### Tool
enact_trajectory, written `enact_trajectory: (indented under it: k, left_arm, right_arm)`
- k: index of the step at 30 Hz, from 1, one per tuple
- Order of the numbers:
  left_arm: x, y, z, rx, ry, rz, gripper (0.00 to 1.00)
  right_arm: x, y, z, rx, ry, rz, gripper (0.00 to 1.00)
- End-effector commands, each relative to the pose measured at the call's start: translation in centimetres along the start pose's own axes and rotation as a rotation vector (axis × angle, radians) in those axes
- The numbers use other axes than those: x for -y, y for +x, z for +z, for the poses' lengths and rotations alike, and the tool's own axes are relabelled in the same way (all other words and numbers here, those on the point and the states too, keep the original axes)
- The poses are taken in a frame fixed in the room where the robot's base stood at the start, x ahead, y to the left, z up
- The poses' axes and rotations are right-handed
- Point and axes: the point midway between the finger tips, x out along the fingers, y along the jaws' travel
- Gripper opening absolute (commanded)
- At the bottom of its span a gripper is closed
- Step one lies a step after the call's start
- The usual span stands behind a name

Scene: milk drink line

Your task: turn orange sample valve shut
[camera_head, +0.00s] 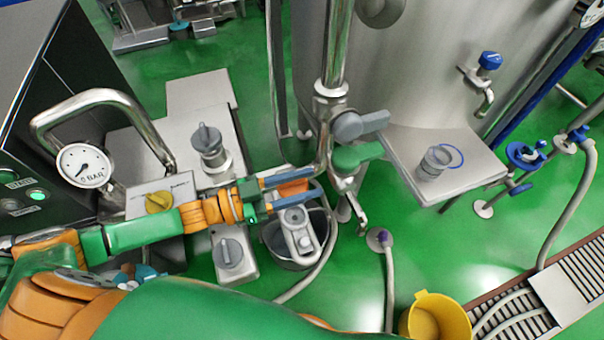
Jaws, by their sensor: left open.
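The orange sample valve handle (296,186) shows at the side of the upright steel pipe, below a green valve handle (357,156) and a grey one (361,125). My left gripper (291,189) reaches in from the left. Its two blue-grey fingers are open, one on each side of the orange handle. I cannot tell whether either finger touches it. The gripper partly hides the handle, so its exact angle is hard to read. My right gripper is not in view.
A grey bucket (274,254) stands below the gripper, with a light grey fitting (298,231) above it. A steel tank (430,70) and a shelf with a small cup (435,160) are at right. A pressure gauge (85,166) is at left. A yellow bucket (436,318) stands lower right.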

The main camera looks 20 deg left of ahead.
Motion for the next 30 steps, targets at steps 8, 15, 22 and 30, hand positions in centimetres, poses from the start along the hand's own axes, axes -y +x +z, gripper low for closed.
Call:
enact_trajectory:
  k: [8, 15, 22, 30]
  left_arm:
    - [-4.8, -1.8, -2.8, 0.001, -0.003, -0.001, 0.46]
    - [-5.4, -2.0, -2.4, 0.000, 0.000, -0.001, 0.46]
    - [-5.3, -2.0, -2.4, 0.000, 0.000, 0.000, 0.46]
    - [-4.1, 1.6, 0.0, 0.238, -0.018, -0.228, 0.46]
  right_arm:
    - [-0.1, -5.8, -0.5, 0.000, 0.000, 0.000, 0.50]
    - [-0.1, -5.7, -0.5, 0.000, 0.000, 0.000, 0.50]
    - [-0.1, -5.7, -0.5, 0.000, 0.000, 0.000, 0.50]
    - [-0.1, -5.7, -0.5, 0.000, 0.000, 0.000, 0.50]
